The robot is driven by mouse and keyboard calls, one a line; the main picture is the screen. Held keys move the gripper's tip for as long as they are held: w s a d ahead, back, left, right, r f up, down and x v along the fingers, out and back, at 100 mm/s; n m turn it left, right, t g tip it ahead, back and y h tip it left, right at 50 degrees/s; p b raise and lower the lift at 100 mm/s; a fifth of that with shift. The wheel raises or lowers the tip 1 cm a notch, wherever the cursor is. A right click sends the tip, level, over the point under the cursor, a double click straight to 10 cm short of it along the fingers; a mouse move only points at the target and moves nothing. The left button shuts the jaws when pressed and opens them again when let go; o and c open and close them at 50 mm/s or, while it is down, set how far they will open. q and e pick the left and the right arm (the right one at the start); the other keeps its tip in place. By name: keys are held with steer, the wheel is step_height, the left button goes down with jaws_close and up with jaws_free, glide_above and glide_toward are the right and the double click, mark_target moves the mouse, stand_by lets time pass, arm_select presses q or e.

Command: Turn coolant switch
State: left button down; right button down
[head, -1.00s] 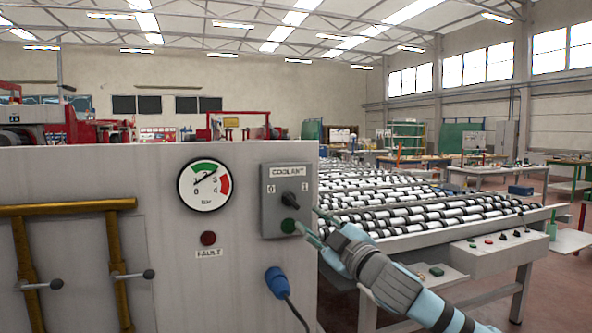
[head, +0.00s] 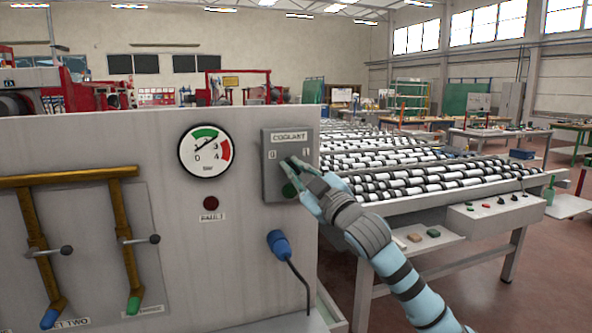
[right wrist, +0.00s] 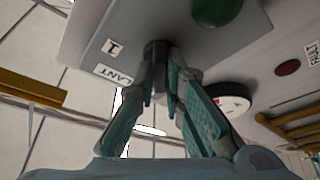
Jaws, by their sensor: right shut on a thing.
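The grey coolant switch box (head: 271,183) is on the right end of the white machine panel, with a COOLANT label and marks 0 and 1. My right gripper (head: 292,164) is at the box, shut on the black switch knob (right wrist: 156,55), which shows between its fingers in the right wrist view. In the head view the fingers hide most of the knob, so its setting is hard to read. A green button (head: 289,190) sits just below the knob, partly beside the fingers. My left gripper is not in view.
A round pressure gauge (head: 205,150) and a dark red fault lamp (head: 210,203) are left of the box. A blue plug (head: 278,243) with a cable hangs below. A roller conveyor (head: 400,180) stands behind and to the right.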

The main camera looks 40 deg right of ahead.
steer(key=m+h+b, duration=0.1)
steer(key=m+b, duration=0.1)
steer(key=m, duration=0.1)
steer(key=m+h+b, duration=0.1)
steer(key=m+h, duration=0.1)
steer(key=shift+a+f+m+t+b, duration=0.1)
steer(key=shift+m+t+b, duration=0.2)
steer(key=shift+m+b, duration=0.1)
steer(key=m+h+b, duration=0.1)
steer(key=m, duration=0.2)
steer(key=m+g+h+b, duration=0.1)
steer(key=m+h, duration=0.1)
steer(key=m, duration=0.1)
steer(key=shift+m+h+b, duration=0.3)
steer(key=shift+m+b, duration=0.1)
steer(key=m+g+h+b, duration=0.1)
steer(key=m+h, duration=0.1)
steer(key=m, duration=0.3)
steer(key=shift+r+m+g+h+b, duration=0.15)
steer(key=shift+m+g+h+b, duration=0.25)
steer(key=shift+m, duration=0.8)
steer(key=shift+r+m+g+h+b, duration=0.15)
steer(key=shift+m+g+h, duration=0.45)
steer(key=shift+m, duration=0.6)
steer(key=shift+f+m, duration=0.1)
steer(key=shift+m, duration=0.2)
steer(key=c, duration=1.7)
jaws_free()
steer(key=shift+a, duration=0.1)
